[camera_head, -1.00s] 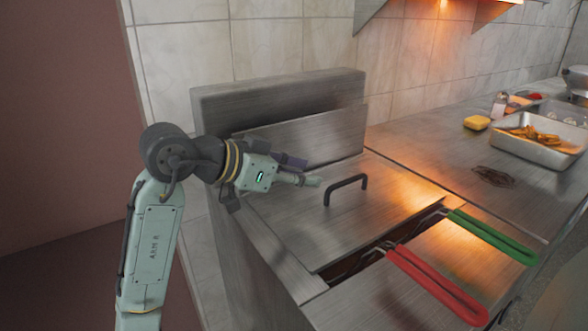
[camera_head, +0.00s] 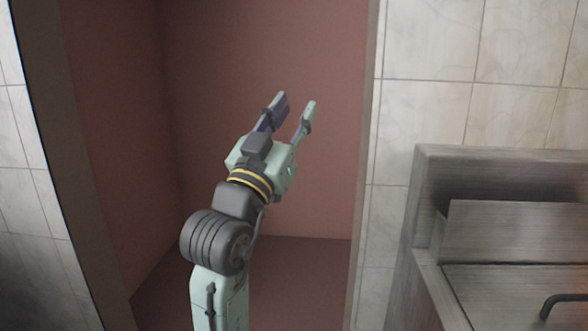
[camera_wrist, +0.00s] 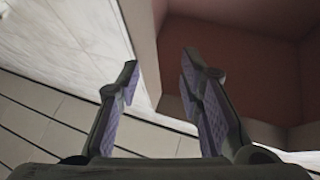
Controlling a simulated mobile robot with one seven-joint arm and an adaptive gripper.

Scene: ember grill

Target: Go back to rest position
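My gripper (camera_head: 296,100) is raised and points up in front of a reddish-brown recess in the head view. Its two fingers are spread apart with nothing between them. In the wrist view the gripper (camera_wrist: 158,72) also shows its purple-padded fingers apart and empty. My gripper touches nothing that I can see. It is well to the left of the metal fryer.
The steel fryer (camera_head: 440,180) stands at the right, with part of its black lid handle (camera_head: 565,303) at the picture edge. A tiled wall (camera_head: 425,80) is behind it. The recess (camera_head: 320,200) around my arm looks empty.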

